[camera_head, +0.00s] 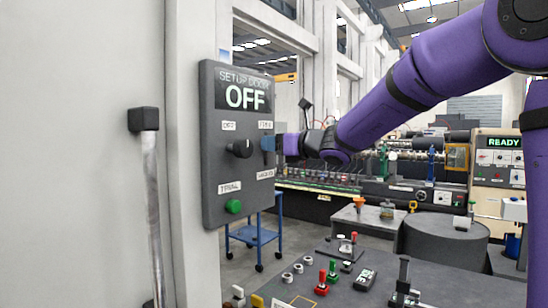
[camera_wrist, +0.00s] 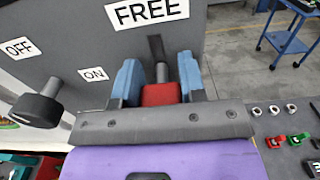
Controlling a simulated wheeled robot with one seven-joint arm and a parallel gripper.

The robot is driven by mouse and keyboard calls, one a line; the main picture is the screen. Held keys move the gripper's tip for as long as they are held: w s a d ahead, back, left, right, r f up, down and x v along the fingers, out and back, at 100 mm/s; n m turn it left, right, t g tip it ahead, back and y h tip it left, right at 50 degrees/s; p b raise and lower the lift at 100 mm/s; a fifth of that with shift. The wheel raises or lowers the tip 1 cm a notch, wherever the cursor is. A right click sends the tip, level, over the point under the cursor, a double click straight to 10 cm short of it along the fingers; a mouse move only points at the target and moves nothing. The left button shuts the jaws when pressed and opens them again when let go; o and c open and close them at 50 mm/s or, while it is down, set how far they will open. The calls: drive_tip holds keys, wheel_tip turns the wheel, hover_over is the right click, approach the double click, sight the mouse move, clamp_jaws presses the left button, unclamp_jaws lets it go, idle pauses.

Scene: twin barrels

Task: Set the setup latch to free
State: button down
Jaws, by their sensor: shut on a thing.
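The grey control panel (camera_head: 216,160) is on the left in the head view, its display reading OFF. The setup latch sits on its right side, between a FREE label (camera_head: 265,124) above and a lower label, LOCKED. In the wrist view the latch's red handle (camera_wrist: 160,94) is between my gripper's blue fingers, on a grey stem. A dark bar (camera_wrist: 156,47) at the stem's base points toward the FREE label (camera_wrist: 147,10). My gripper (camera_head: 268,146) is shut on the handle; it also shows in the wrist view (camera_wrist: 159,82). The fingers hide the latch in the head view.
A black knob (camera_head: 240,148) is close left of my gripper on the panel, with a green button (camera_head: 233,206) below. A vertical bar handle (camera_head: 149,210) stands left of the panel. A dark bench (camera_head: 385,278) with several small parts is below right.

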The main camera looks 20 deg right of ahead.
drive_tip(key=shift+r, duration=1.4)
drive_tip(key=c, duration=0.7)
unclamp_jaws()
drive_tip(key=shift+d, duration=0.1)
drive_tip(key=v, duration=1)
drive_tip(key=shift+s+d, duration=0.15)
drive_tip(key=shift+s, duration=0.2)
